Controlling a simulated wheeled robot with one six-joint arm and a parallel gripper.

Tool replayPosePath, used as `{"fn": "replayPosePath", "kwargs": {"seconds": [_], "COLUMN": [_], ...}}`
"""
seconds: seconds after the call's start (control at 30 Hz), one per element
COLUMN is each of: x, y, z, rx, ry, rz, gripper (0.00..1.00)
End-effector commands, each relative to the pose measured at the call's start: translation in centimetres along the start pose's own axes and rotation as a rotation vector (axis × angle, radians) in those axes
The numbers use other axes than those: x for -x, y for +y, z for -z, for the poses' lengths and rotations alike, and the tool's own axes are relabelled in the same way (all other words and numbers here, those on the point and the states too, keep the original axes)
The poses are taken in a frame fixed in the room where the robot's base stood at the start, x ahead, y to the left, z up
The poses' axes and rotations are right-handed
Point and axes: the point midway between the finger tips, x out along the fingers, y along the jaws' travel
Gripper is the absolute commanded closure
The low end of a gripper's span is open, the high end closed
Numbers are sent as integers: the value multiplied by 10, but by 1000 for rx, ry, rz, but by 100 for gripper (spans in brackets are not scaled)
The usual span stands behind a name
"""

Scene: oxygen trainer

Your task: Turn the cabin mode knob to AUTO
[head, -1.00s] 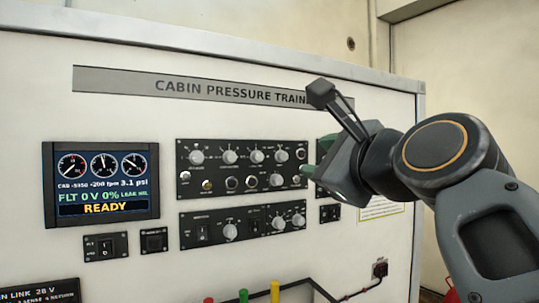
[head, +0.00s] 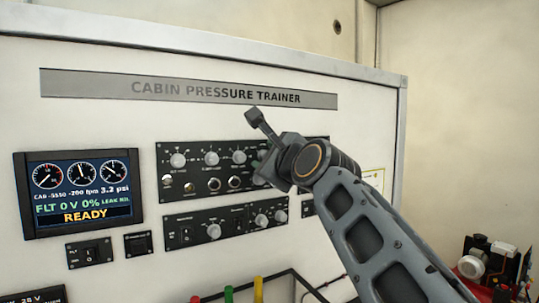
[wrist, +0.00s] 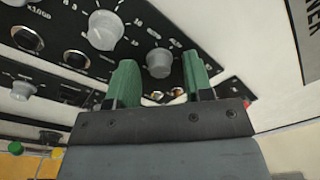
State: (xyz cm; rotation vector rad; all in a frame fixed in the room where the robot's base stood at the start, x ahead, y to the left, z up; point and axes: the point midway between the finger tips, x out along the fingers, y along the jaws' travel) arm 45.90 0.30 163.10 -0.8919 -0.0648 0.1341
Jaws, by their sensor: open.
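The upper black panel (head: 164,188) carries a row of grey round knobs, among them a left knob (head: 178,160). The lower black panel (head: 172,230) also has knobs, such as one at its left (head: 214,231). In the head view my gripper (head: 262,168) is at the right end of the upper panel and hides part of it. In the wrist view the green fingers of my gripper (wrist: 161,78) are open, one on each side of a small grey knob (wrist: 160,62). I cannot tell whether they touch it. The labels are too small to tell which knob is cabin mode.
A larger grey knob (wrist: 104,30) stands left of the fingers in the wrist view. A display (head: 82,193) reading READY is at the panel's left. Red, green and yellow posts (head: 229,294) stand below. Small switches and round fittings surround the knobs.

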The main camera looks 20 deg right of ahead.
Motion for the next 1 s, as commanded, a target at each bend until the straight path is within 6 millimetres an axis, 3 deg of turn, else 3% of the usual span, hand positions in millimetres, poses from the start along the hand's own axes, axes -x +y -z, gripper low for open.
{"fn": "replayPosePath", "kwargs": {"seconds": [0.27, 0.73, 1.0], "x": [0, 0, 0], "y": [0, 0, 1], "z": [0, 0, 1], "rx": [0, 0, 28], "ry": [0, 0, -1], "rz": [0, 0, 1], "gripper": [55, 100, 100]}}
